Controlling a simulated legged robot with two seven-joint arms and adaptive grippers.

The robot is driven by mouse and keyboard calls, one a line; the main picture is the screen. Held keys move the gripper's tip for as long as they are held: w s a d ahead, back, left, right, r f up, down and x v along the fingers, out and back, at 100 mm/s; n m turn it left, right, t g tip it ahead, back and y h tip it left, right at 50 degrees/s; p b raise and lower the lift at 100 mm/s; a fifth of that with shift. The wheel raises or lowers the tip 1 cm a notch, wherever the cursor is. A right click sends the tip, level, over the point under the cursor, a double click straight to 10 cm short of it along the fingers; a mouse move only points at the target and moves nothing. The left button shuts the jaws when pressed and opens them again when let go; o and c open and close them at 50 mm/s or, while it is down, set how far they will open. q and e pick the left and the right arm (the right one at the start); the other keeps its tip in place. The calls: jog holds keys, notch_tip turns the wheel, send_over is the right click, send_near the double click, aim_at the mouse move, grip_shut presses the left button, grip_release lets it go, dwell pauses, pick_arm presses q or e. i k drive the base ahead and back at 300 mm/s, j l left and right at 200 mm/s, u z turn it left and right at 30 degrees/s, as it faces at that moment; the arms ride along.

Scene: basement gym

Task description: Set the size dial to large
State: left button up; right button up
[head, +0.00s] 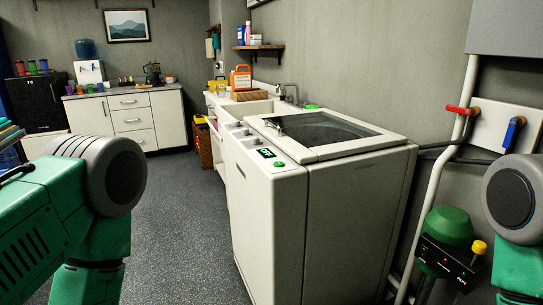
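A white top-loading washing machine (330,215) stands ahead of me, with a dark glass lid (320,128) that is down. Along the left edge of its top runs a control strip with a few light-grey dials (240,132), a small lit green display (266,153) and a green button (279,164). The dial labels and pointer positions are too small to read, so I cannot tell which one is the size dial. My green and grey arm links show at the left and right edges. Neither gripper is in view.
Grey floor (180,200) is open to the left of the machine. Pipes with red (461,110) and blue (514,132) valve handles and a green-domed device (448,230) are at its right. A counter with a sink lies behind it; white cabinets (130,118) stand at the back left.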

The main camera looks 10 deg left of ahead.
aim_at(255, 140)
jog(key=i+j+z, duration=0.2)
jog(key=i+j, duration=1.1)
